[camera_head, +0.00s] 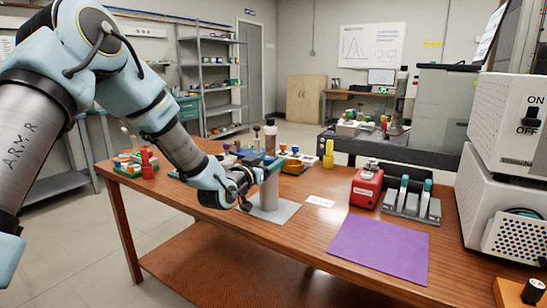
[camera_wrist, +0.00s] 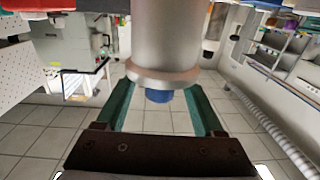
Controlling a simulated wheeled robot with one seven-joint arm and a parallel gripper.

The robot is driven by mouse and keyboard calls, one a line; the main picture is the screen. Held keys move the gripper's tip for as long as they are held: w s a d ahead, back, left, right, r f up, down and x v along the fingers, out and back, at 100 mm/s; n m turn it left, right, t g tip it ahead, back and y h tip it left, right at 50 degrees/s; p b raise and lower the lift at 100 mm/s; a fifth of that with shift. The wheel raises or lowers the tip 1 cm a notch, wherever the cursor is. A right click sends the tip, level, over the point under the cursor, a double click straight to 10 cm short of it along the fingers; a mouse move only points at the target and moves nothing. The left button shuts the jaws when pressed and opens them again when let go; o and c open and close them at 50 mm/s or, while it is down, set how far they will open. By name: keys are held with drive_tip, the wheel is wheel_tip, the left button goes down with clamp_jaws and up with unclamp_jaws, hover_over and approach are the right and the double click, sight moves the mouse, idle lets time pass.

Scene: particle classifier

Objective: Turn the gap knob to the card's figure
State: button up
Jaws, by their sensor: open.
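A grey metal post (camera_head: 269,190) stands on a light grey base plate (camera_head: 285,213) on the wooden table. In the wrist view a metal cylinder with a collar (camera_wrist: 163,75) fills the upper middle, and a blue round knob (camera_wrist: 159,96) shows at its end. My gripper (camera_head: 246,190) is beside the post in the head view. In the wrist view its two teal fingers (camera_wrist: 160,88) are spread open, one on each side of the collar and knob. I cannot tell whether they touch. A small white card (camera_head: 320,201) lies right of the plate; its figure is too small to read.
A purple mat (camera_head: 380,248) lies at the front right. Behind it are a red box (camera_head: 366,188) and a grey rack (camera_head: 412,205). A yellow piece (camera_head: 328,156) and several small parts stand along the back. A white machine (camera_head: 500,185) bounds the right.

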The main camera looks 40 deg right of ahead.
drive_tip(key=shift+x, duration=1.35)
drive_tip(key=shift+c, duration=0.2)
clamp_jaws()
